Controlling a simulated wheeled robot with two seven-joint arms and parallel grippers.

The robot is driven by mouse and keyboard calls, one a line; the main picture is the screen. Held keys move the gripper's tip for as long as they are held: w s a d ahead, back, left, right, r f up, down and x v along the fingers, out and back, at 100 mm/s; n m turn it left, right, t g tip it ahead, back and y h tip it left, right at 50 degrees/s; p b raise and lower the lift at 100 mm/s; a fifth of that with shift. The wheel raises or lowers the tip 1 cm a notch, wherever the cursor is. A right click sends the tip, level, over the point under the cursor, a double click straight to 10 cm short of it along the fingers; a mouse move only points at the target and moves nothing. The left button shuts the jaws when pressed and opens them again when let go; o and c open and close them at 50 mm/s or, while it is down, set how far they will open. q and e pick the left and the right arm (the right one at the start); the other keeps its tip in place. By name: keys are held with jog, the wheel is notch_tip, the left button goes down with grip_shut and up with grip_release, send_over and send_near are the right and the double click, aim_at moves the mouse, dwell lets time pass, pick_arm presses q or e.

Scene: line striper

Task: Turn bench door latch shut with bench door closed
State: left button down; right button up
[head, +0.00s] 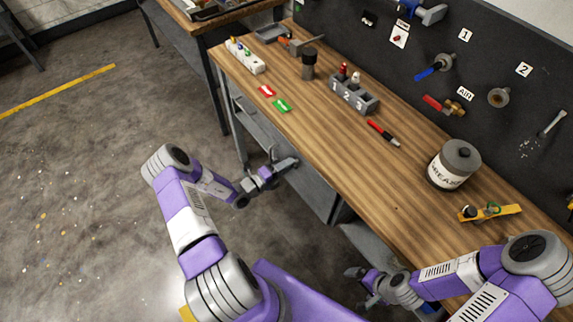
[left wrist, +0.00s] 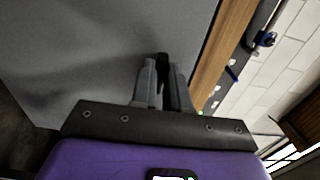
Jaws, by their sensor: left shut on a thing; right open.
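The bench door is a grey panel (head: 312,190) under the wooden bench, and it fills much of the left wrist view (left wrist: 85,50). It looks about in line with the bench front, but I cannot tell if it is fully closed. My left gripper (head: 287,166) is at the door's upper part, just below the bench top. In the left wrist view its two fingers are shut on a small dark latch (left wrist: 162,62). The fingers hide most of the latch, so its angle is unclear. My right gripper (head: 362,281) is open and empty, low beside the bench front.
A dark tool board (head: 400,60) stands behind. The floor (head: 90,180) at the left is clear.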

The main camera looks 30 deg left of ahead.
dwell(0.5)
pick_arm(q)
jog(key=c, duration=1.1)
grip_release()
jog(key=v, duration=0.7)
jog(key=shift+s+a, duration=0.1)
jog(key=shift+s, duration=0.2)
